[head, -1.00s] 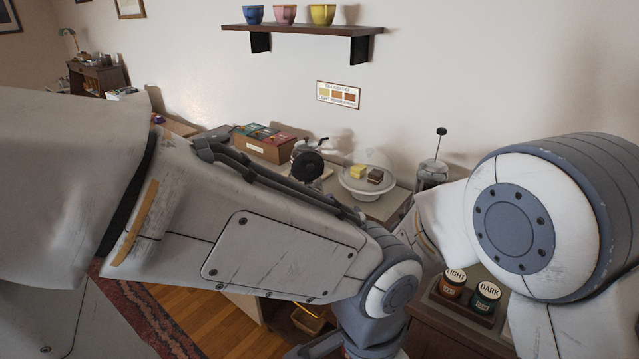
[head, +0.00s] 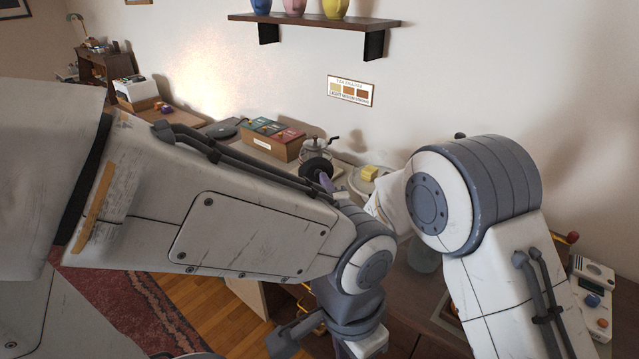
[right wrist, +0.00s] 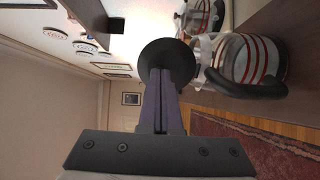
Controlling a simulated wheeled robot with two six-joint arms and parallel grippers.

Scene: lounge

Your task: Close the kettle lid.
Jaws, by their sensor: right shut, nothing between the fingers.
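The kettle (right wrist: 255,60) shows in the right wrist view as a clear glass body with red stripes and a black handle, right of my fingers. Its round black lid (right wrist: 166,62) stands raised, right at the fingertips of my right gripper (right wrist: 162,85). In the head view the lid (head: 316,169) shows as a dark disc, with the purple fingers of my right gripper (head: 331,183) just right of it. The right gripper is shut and empty; whether it touches the lid is unclear. The kettle body is hidden behind my left arm in the head view.
A coffee grinder (head: 318,146) with a crank stands close behind the lid. A box of colored packets (head: 262,143) is to its left. A white cake stand (head: 357,184) with a yellow cake is to the right. A shelf (head: 310,19) hangs above.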

